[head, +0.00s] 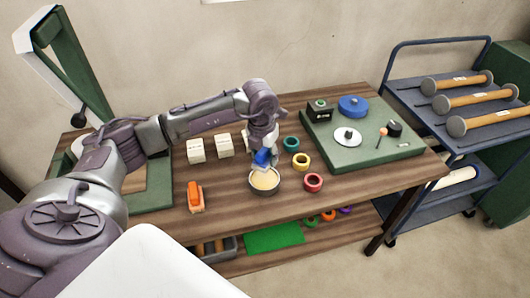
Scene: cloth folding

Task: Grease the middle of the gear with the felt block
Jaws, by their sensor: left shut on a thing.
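My left gripper (264,143) reaches down over the table and is shut on a small blue block (263,158), which looks like the felt block. The block is just above or at the far rim of a dark round bowl (264,191) filled with a pale yellow paste (265,179); I cannot tell whether it touches the paste. On a green board (385,153) to the right lies a light round disc (347,136) with a dark centre, possibly the gear; its teeth are too small to see. A blue round part (353,107) sits behind it. My right gripper is not in view.
Green, yellow and red rings (313,182) lie between bowl and board. Two cream blocks (196,150) and an orange object (195,196) are at left on the wooden table (228,207). A black box (319,113) and a small knobbed stick (381,136) stand on the board. A blue cart (420,110) holds rollers.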

